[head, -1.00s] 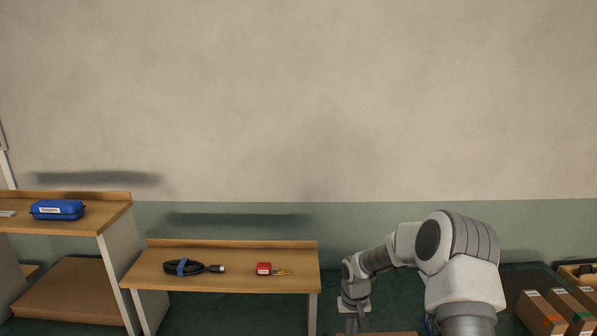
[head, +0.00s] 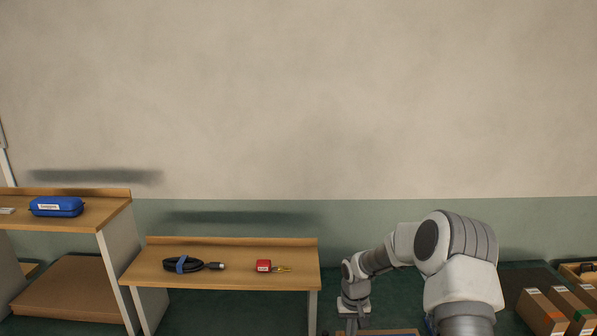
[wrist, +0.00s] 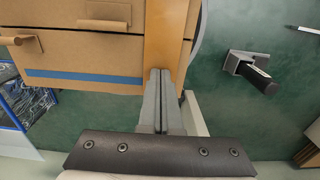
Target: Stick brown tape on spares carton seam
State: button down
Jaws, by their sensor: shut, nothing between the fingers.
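In the wrist view a cardboard carton (wrist: 100,59) fills the upper left, with small flaps and a blue strip (wrist: 85,76) along its lower part. An orange-brown strip (wrist: 165,38), which looks like the brown tape, runs down the carton's right part. My gripper (wrist: 161,72) is shut and empty, its fingertips at the lower end of this strip. I cannot tell whether they touch it. The head view shows only a sliver of cardboard (head: 393,332) at the bottom edge beside my wrist; the fingertips are out of that view.
A grey block with a black handle (wrist: 250,72) and a pen (wrist: 302,29) lie right of the carton. A blue crate (wrist: 24,98) stands left. A bench (head: 220,280) holds a cable and red padlock; a higher one holds a blue case (head: 57,206). Several cartons (head: 541,312) stand far right.

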dwell(0.6)
jog(key=shift+r+p, duration=1.55)
jog(key=shift+r, duration=1.4)
jog(key=shift+r, duration=0.35)
jog(key=s+r+t+b, duration=0.1)
jog(key=s+r, duration=0.3)
jog(key=r, duration=0.3)
jog(key=s+r+t+h, duration=0.1)
jog(key=s+r, duration=0.3)
jog(key=r, duration=0.3)
jog(key=s+r+b, duration=0.1)
jog(key=s+r, duration=0.2)
jog(key=r, duration=0.4)
jog(key=s+r+t, duration=0.1)
jog(key=s+r, duration=0.2)
jog(key=s, duration=0.8)
jog(key=s+r+t+y+b, duration=0.1)
jog(key=s+r+t, duration=0.1)
jog(key=s, duration=0.9)
jog(key=shift+r+t, duration=0.3)
jog(key=shift+r, duration=0.25)
